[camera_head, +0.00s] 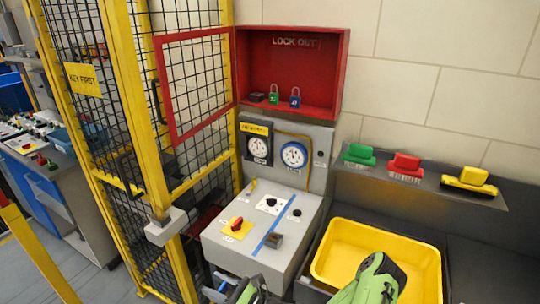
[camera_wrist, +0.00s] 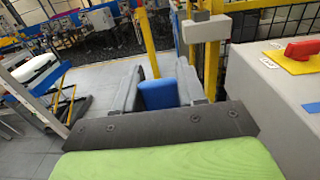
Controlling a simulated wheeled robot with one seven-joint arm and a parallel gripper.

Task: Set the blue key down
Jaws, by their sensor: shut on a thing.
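The blue key (camera_wrist: 160,95) shows in the wrist view as a plain blue block between the two dark fingers of my gripper (camera_wrist: 158,84). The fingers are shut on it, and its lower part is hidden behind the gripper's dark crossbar. In the head view, my gripper (camera_head: 222,286) is at the bottom edge, in front of and left of the grey control box, and mostly cut off. Only a small blue bit of the key shows there. The key is held in the air over the floor side, apart from the box.
The grey control box (camera_head: 235,253) bears a red switch (camera_head: 237,224), a blue strip and a dark block (camera_head: 274,241). A yellow bin (camera_head: 430,262) stands to its right, partly behind my arm. A yellow-framed mesh fence (camera_head: 150,130) is on the left. A red lockout cabinet (camera_head: 343,75) holds padlocks.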

